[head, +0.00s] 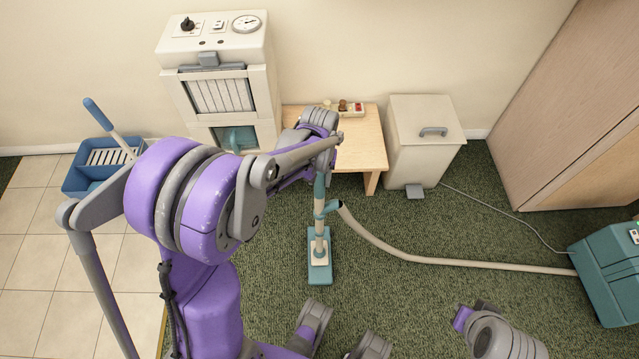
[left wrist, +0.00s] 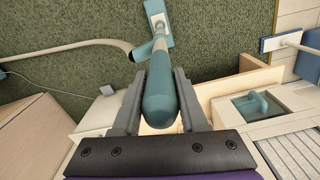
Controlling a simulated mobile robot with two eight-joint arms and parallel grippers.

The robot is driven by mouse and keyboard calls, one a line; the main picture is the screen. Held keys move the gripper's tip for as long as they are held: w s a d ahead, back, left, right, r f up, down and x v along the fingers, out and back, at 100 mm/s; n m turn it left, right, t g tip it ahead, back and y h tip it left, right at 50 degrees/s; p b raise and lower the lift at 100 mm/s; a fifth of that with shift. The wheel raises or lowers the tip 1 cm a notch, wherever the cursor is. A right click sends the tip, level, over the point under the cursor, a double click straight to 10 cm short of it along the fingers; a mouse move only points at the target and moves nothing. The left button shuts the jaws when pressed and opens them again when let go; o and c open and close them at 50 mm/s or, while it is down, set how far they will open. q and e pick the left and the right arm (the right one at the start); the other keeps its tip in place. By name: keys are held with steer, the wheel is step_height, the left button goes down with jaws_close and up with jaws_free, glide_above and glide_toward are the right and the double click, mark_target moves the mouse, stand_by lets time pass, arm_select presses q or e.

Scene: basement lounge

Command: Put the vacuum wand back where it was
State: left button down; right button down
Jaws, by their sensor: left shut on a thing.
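The vacuum wand (head: 319,218) is a teal and cream tube. It stands about upright, with its teal floor head (head: 320,270) on the green carpet in the head view. My left gripper (left wrist: 160,88) is shut on the wand's teal top end, which shows between the two fingers in the left wrist view. In the head view my left arm hides the grip. A cream hose (head: 440,260) runs from the wand to the teal vacuum body (head: 606,275) at the right edge. My right gripper's jaws do not show.
A low wooden table (head: 365,150) stands behind the wand, with a lidded cream bin (head: 418,150) right of it. A cream cabinet with a dial (head: 215,50) and a blue bucket (head: 90,180) are at left. A thin cord (head: 490,208) crosses the carpet. Carpet around the floor head is clear.

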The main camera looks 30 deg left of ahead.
arm_select(q)
steer(key=shift+f, duration=1.25)
steer(key=shift+f+b, duration=0.2)
steer(key=shift+b, duration=0.1)
steer(key=shift+c, duration=2.2)
jaws_free()
steer(key=shift+r, duration=0.2)
